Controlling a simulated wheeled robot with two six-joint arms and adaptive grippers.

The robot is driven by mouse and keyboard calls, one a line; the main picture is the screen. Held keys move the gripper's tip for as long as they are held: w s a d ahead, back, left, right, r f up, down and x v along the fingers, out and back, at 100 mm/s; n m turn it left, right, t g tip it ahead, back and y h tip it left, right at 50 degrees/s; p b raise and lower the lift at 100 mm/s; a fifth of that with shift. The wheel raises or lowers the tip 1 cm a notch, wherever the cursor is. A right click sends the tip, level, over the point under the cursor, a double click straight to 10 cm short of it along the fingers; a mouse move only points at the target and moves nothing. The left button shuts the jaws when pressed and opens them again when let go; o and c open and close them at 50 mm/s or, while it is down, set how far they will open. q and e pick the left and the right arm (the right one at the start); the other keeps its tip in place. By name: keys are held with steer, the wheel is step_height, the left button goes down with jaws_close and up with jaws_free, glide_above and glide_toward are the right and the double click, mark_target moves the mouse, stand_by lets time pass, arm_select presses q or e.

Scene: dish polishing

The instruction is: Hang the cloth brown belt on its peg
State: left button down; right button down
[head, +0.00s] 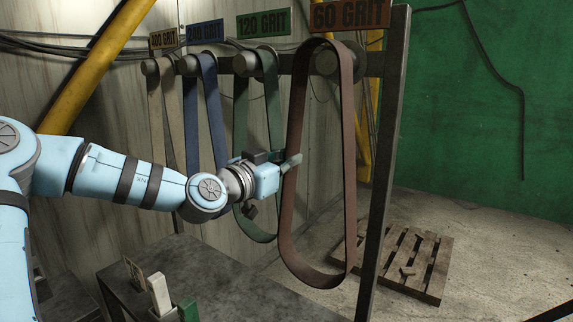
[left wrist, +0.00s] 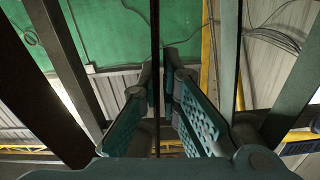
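The brown belt (head: 348,180) is a tall closed loop at the 60 GRIT place. Its top curves around the rightmost peg (head: 327,62), with a little space between belt and peg in the head view; whether it bears on the peg is unclear. My left gripper (head: 291,164) is at the belt's left strand, about mid-height, its fingers closed around it. In the left wrist view the fingertips (left wrist: 157,95) are close together with a thin dark strip, seen edge-on, between them. The orange-brown 60 GRIT sign (head: 349,15) is above. My right gripper is out of view.
Green (head: 272,95), blue (head: 191,120) and tan (head: 155,115) belts hang on pegs to the left. A dark metal post (head: 384,160) stands close right of the brown belt. A dark bench (head: 235,290) is below; a wooden pallet (head: 425,260) lies on the floor.

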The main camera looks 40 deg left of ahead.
arm_select(q)
steer(key=shift+w+b, duration=0.8)
steer(key=shift+w, duration=0.05)
steer(key=shift+w+b, duration=0.55)
steer(key=shift+w, duration=1.75)
steer(key=c, duration=1.7)
jaws_free()
